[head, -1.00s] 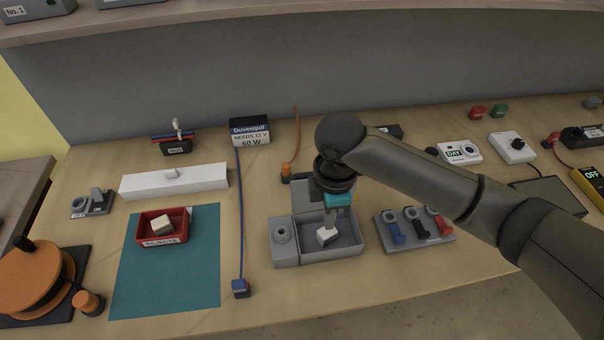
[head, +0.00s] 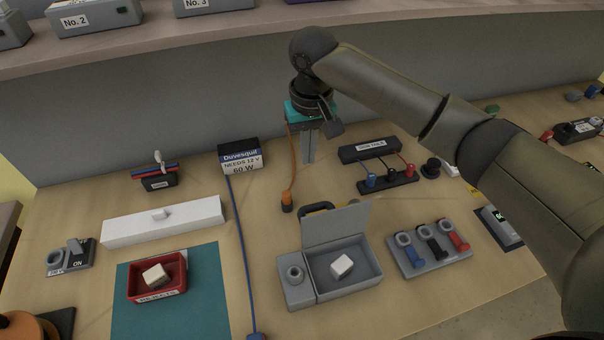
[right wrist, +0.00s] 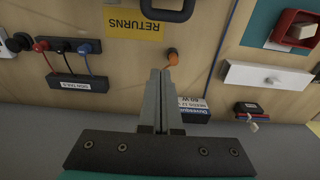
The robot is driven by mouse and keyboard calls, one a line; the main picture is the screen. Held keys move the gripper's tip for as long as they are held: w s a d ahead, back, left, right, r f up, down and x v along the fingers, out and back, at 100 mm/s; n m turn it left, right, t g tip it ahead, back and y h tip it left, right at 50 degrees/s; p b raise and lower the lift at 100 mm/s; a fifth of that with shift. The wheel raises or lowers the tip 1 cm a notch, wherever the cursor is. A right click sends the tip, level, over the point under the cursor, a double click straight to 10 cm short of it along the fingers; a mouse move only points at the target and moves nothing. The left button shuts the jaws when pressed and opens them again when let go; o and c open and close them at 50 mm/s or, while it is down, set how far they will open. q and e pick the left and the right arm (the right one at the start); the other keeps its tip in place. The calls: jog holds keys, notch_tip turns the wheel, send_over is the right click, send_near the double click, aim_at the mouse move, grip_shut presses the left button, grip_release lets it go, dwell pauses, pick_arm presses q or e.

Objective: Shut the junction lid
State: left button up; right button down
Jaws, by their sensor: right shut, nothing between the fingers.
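The grey junction box (head: 312,287) stands on the bench with its grey lid (head: 335,224) raised upright at the back edge. A white block (head: 342,265) lies inside the box. My right gripper (head: 309,160) is behind the lid, above the back of the bench near the wall, pointing down. Its fingers are shut with nothing between them, and they also show shut in the right wrist view (right wrist: 160,72). It is apart from the lid. My left gripper is not in view.
A black handle (head: 316,209) sits just behind the lid. An orange-tipped cable (head: 287,201) is left of it, a black terminal strip (head: 388,180) right. A plug rack (head: 430,250) stands right of the box. A red tray (head: 158,280) sits left.

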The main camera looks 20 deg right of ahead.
aim_at(332, 216)
notch_tip(332, 216, down, 10)
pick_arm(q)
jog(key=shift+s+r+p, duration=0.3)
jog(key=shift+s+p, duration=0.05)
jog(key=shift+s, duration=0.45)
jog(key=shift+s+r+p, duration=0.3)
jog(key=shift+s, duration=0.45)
pick_arm(e)
jog(key=shift+s+d+r, duration=0.1)
jog(key=shift+s+r, duration=0.15)
jog(key=shift+s, duration=0.4)
jog(key=shift+s+a+r, duration=0.1)
jog(key=shift+s+r, duration=0.1)
jog(key=shift+s, duration=0.4)
jog(key=shift+s+d+r, duration=0.1)
jog(key=shift+s+r, duration=0.15)
jog(key=shift+s, duration=0.4)
jog(key=shift+w, duration=0.1)
